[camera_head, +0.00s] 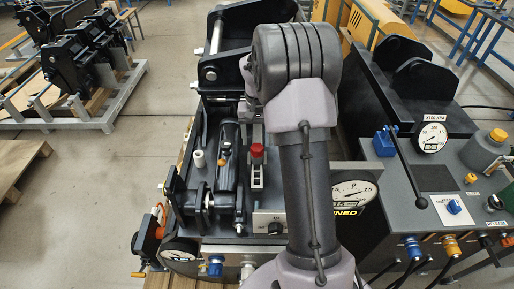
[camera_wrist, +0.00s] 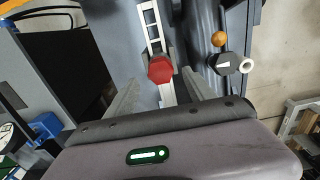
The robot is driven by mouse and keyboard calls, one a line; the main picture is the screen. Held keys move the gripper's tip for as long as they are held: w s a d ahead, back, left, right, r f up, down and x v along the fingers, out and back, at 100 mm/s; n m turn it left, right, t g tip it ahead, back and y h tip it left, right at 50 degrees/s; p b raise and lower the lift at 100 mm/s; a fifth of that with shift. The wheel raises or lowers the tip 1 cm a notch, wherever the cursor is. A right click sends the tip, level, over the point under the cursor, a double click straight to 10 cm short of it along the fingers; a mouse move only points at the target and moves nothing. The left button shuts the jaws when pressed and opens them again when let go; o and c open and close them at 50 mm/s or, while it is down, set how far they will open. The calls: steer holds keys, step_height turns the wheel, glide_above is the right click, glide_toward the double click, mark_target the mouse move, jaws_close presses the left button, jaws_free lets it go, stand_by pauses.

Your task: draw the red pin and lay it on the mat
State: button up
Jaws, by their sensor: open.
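The red pin shows its red head (camera_head: 257,150) in the head view, upright at a pale slotted bracket (camera_head: 257,176) in the middle of the coupler. In the wrist view the red faceted head (camera_wrist: 160,69) is near the centre, seen from above; its shaft is hidden. My gripper (camera_wrist: 160,80) is open, with one grey finger on each side of the head in the picture. I cannot tell how far above it the fingertips are. In the head view my arm hides the gripper. A dark square that looks like the mat (camera_head: 433,178) lies on the grey console at the right.
A black cylinder with an orange knob (camera_head: 221,161) and a white peg (camera_head: 199,158) stand left of the pin. A blue lever block (camera_head: 385,141), its long black handle and a gauge (camera_head: 431,137) stand near the mat. A larger gauge (camera_head: 353,194) is beside my arm.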

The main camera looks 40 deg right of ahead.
mark_target(257, 147)
step_height(257, 147, down, 4)
steer(key=shift+f+b, duration=0.1)
steer(key=shift+b, duration=0.25)
jaws_close()
